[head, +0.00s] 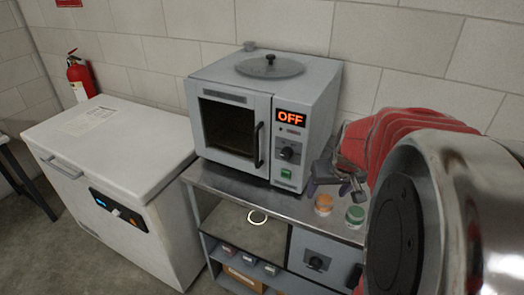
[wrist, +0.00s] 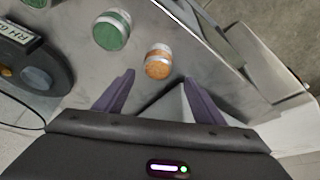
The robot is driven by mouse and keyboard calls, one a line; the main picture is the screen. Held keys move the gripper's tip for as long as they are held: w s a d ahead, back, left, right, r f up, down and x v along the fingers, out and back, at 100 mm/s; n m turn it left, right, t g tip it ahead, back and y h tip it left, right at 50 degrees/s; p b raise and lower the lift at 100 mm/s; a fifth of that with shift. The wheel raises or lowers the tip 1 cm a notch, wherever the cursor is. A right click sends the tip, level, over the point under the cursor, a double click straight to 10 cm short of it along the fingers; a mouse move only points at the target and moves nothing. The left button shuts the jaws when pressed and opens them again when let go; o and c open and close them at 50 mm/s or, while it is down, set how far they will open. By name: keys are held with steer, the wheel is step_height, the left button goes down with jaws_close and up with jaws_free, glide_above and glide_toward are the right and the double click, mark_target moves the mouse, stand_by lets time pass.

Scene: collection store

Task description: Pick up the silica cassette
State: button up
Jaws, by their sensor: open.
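No label names the silica cassette. Two small round canisters stand on the steel bench top: one with an orange top (head: 323,204) and one with a green top (head: 355,215). Either could be it; I cannot tell which. In the wrist view the orange one (wrist: 158,66) is just beyond and between my fingertips, and the green one (wrist: 111,31) is farther off to the upper left. My gripper (wrist: 159,78) is open, its purple fingers apart with nothing held. In the head view my gripper (head: 334,186) is beside the oven, just behind the orange canister.
A grey oven (head: 235,115) reading OFF stands on the steel bench (head: 230,180), close left of my gripper. A white chest (head: 115,150) is at left. A dark device with an RH label (wrist: 30,62) lies left in the wrist view. Shelves (head: 250,235) are below.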

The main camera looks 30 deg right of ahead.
mark_target(325, 199)
steer(key=shift+w+f, duration=0.1)
steer(key=shift+f, duration=0.15)
steer(key=shift+s+x, duration=0.15)
steer(key=shift+x, duration=1.15)
steer(key=shift+s+x, duration=0.15)
steer(key=shift+x, duration=1.15)
steer(key=shift+d+f, duration=0.1)
steer(key=shift+d, duration=0.1)
steer(key=c, duration=1.2)
steer(key=shift+o, duration=0.2)
step_height(325, 199, up, 10)
steer(key=shift+r, duration=0.1)
